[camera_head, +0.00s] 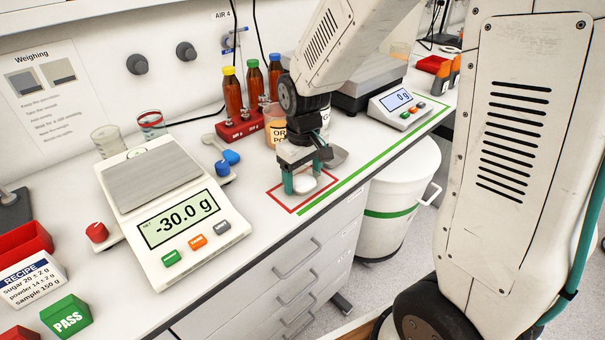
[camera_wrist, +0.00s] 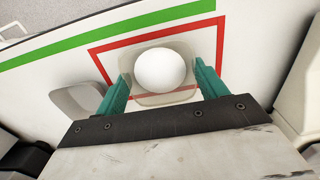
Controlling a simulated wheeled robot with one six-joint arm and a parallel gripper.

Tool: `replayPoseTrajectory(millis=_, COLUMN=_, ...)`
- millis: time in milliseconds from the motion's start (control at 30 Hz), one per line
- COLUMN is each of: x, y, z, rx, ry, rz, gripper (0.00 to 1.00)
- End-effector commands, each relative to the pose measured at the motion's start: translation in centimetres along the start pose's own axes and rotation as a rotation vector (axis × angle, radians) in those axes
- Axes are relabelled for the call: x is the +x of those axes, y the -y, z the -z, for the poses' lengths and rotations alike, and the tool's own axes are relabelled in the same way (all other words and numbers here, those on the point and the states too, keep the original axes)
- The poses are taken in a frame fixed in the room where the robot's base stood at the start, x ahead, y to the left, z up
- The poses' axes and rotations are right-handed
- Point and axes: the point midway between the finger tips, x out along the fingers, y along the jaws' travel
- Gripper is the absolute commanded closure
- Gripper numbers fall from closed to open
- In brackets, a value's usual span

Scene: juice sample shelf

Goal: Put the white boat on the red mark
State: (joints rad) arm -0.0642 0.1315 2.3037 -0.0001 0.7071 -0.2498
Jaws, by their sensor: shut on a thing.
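The white boat (camera_head: 304,184) is a small square dish, and it also shows in the wrist view (camera_wrist: 150,101) with a rounded white heap (camera_wrist: 160,70) in it. My gripper (camera_head: 306,172) points down with its green fingers on two opposite sides of the boat, shut on it. The red mark (camera_head: 281,202) is a square outline on the white bench, also in the wrist view (camera_wrist: 150,34). The boat lies over the inside of this outline, its near edge overlapping one red line in the wrist view. I cannot tell whether the boat touches the bench.
A grey dish (camera_head: 337,156) sits just beside the mark. An orange-labelled jar (camera_head: 276,132) and a red bottle rack (camera_head: 240,127) stand behind. A scale reading -30.0 g (camera_head: 180,218) is left, another scale (camera_head: 408,105) right. A green line (camera_head: 355,175) follows the bench edge.

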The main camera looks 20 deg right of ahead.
Motion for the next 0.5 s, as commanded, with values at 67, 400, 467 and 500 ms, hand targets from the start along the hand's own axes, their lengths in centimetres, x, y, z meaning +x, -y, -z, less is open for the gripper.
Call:
replayPoseTrajectory(millis=67, x=-0.06, y=0.00, z=0.02, rx=0.000, ry=-0.001, rz=0.000, gripper=0.51)
replayPoseTrajectory(millis=400, x=0.27, y=0.01, z=0.01, rx=0.000, ry=-0.001, rz=0.000, gripper=0.07)
replayPoseTrajectory(millis=467, x=0.26, y=0.01, z=0.01, rx=0.000, ry=-0.001, rz=0.000, gripper=0.07)
replayPoseTrajectory(millis=500, x=0.26, y=0.01, z=0.01, rx=0.000, ry=-0.001, rz=0.000, gripper=0.07)
